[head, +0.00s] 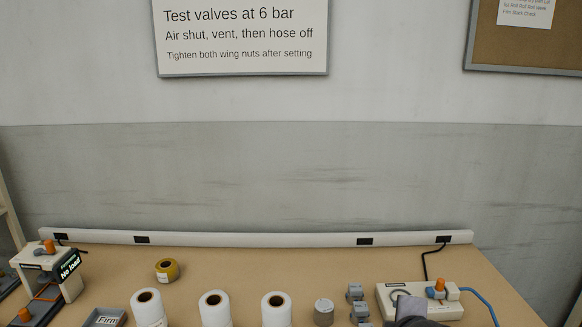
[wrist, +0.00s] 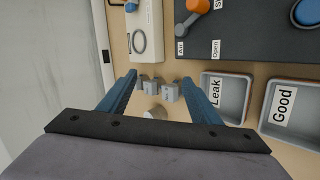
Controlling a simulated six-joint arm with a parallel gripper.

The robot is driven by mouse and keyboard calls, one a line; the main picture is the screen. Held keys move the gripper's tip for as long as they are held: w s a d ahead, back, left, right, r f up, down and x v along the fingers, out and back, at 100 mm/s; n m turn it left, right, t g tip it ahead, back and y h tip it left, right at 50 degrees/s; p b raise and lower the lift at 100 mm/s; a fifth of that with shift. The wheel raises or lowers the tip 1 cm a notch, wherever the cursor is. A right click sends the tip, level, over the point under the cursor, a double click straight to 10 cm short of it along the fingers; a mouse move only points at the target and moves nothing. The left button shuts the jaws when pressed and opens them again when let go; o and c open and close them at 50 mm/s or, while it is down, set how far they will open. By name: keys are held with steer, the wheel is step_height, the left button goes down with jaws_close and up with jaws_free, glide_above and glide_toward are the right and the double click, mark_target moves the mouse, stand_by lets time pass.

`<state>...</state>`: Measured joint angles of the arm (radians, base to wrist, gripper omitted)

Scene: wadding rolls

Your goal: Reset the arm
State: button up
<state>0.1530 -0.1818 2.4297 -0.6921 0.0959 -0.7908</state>
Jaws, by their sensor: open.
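My gripper (wrist: 160,82) is open in the wrist view, with its two blue fingers spread wide and no object held between them. Below and between the fingertips are small grey blocks (wrist: 170,92) on the bench, apart from the fingers. A short grey cylinder (wrist: 154,113) is partly hidden behind the gripper's dark crossbar. In the head view a grey part at the bottom right edge appears to be my arm; the fingers do not show there. The grey blocks (head: 356,292) and the grey cylinder (head: 323,311) stand left of it.
Three white rolls (head: 215,308) stand along the bench front, with a yellow tape roll (head: 167,270) behind. A "No load" device (head: 48,272) is left; a pale unit (head: 390,294) with an orange knob is right. "Leak" (wrist: 240,98) and "Good" (wrist: 298,112) trays lie near a dark panel (wrist: 245,40).

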steer(key=s+a+m+g+y+p, duration=0.1)
steer(key=s+a+m+g+p, duration=0.3)
steer(key=s+m, duration=0.3)
steer(key=s+a+m+g+y+p, duration=0.1)
steer(key=s+a+m+g+p, duration=0.3)
steer(key=s+m+p, duration=0.3)
steer(key=s+r+m+g, duration=0.1)
steer(key=s, duration=0.4)
steer(key=shift+s, duration=0.3)
